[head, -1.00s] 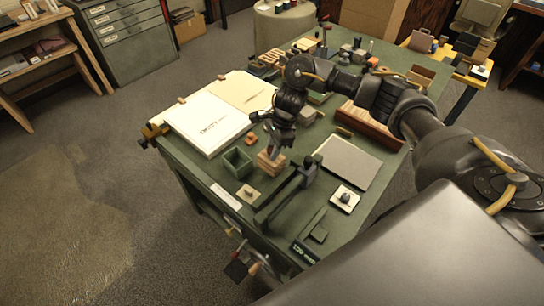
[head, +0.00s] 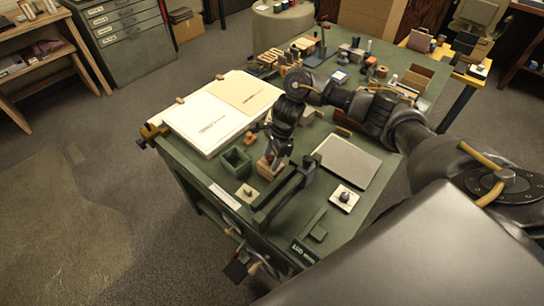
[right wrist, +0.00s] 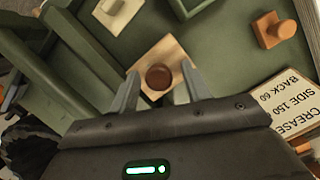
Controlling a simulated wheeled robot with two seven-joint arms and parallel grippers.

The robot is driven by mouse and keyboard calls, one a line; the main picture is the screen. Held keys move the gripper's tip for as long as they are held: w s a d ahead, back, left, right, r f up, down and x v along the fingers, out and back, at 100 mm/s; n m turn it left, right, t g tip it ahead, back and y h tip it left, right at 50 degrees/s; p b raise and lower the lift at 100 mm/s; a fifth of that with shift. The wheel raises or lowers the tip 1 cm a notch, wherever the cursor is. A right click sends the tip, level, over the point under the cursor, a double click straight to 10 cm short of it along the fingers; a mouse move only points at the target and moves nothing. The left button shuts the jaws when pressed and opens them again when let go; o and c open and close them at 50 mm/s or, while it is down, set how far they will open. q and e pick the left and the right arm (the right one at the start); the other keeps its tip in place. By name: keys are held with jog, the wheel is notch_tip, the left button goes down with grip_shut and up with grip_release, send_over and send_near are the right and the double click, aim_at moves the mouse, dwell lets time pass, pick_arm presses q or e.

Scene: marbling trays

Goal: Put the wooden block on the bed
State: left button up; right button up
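The wooden block (head: 269,170) stands on the green bench, beside a small green open box. In the right wrist view, the block (right wrist: 160,48) is a pale wooden piece with a round dark brown knob on top. My right gripper (head: 274,153) is just above it, pointing down. In the right wrist view, its two fingers (right wrist: 160,72) are apart, one on each side of the knob, with gaps showing. A green frame with a dark bar (head: 275,196) is right beside the block; I cannot tell whether it is the bed. My left gripper is not in view.
The green box (head: 237,163) and a cream pad with a knob (head: 248,193) are close on the left. A small orange block (right wrist: 275,30) and a printed card (right wrist: 285,108) lie nearby. A grey plate (head: 347,160) lies to the right. Large white sheets (head: 205,122) cover the back left.

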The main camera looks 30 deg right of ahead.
jog(key=shift+r, duration=0.25)
jog(key=shift+d+r, duration=0.15)
jog(key=shift+r, duration=0.15)
jog(key=v, duration=1.1)
jog(key=shift+r, duration=0.1)
